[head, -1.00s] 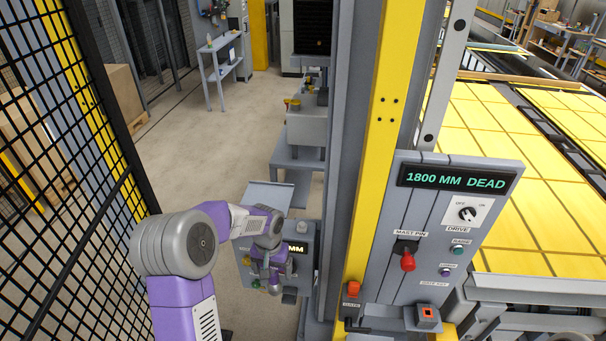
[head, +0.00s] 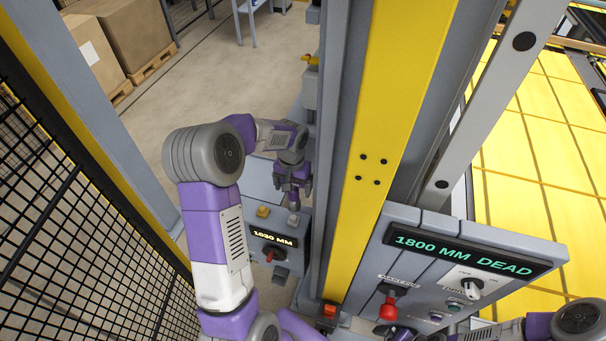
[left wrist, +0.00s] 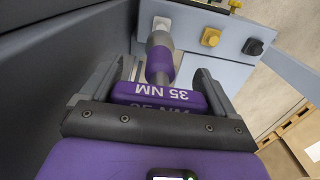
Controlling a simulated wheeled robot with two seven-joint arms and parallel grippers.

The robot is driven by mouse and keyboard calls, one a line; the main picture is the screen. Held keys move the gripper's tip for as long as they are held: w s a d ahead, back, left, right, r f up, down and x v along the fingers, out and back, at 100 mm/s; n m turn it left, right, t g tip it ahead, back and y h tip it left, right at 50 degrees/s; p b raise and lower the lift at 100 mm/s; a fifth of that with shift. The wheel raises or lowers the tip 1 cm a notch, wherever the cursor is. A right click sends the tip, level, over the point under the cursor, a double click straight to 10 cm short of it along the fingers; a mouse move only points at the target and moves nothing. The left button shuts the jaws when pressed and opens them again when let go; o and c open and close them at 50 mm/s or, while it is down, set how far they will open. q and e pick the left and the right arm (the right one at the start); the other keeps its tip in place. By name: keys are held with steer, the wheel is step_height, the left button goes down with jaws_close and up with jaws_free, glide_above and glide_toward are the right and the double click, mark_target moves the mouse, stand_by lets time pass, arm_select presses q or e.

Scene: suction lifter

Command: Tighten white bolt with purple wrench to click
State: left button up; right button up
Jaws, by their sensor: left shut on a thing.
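My left gripper (left wrist: 155,98) is shut on the purple wrench (left wrist: 165,97), marked 35 NM, which lies across between the fingers. The wrench's grey and purple socket end points away from me toward the white bolt (left wrist: 161,22) on the grey box. The socket hides part of the bolt's near side, and I cannot tell whether they touch. In the head view my left gripper (head: 293,188) points down over the box's far right corner.
The grey box carries a yellow bolt (left wrist: 210,38) and a black one (left wrist: 253,47) beside the white one. Its display (head: 274,237) reads 1030 MM. The yellow mast (head: 385,130) stands close right. A panel (head: 470,250) reads 1800 MM DEAD. A mesh fence (head: 90,230) stands left.

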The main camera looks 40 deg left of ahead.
mark_target(292, 200)
arm_select(q)
steer(key=shift+s+r, duration=0.15)
steer(key=shift+s, duration=0.35)
steer(key=shift+w, duration=0.15)
arm_select(e)
steer(key=shift+s, duration=0.35)
arm_select(q)
steer(key=shift+f+b, duration=0.3)
arm_select(e)
steer(key=shift+f, duration=0.25)
arm_select(q)
step_height(292, 200, down, 4)
steer(key=b, duration=0.3)
steer(key=shift+f+b, duration=0.1)
steer(key=shift+b, duration=0.2)
arm_select(e)
step_height(292, 200, down, 4)
steer(key=shift+r, duration=0.25)
arm_select(q)
steer(key=shift+f, duration=0.2)
steer(key=shift+f, duration=0.45)
steer(key=shift+f, duration=0.25)
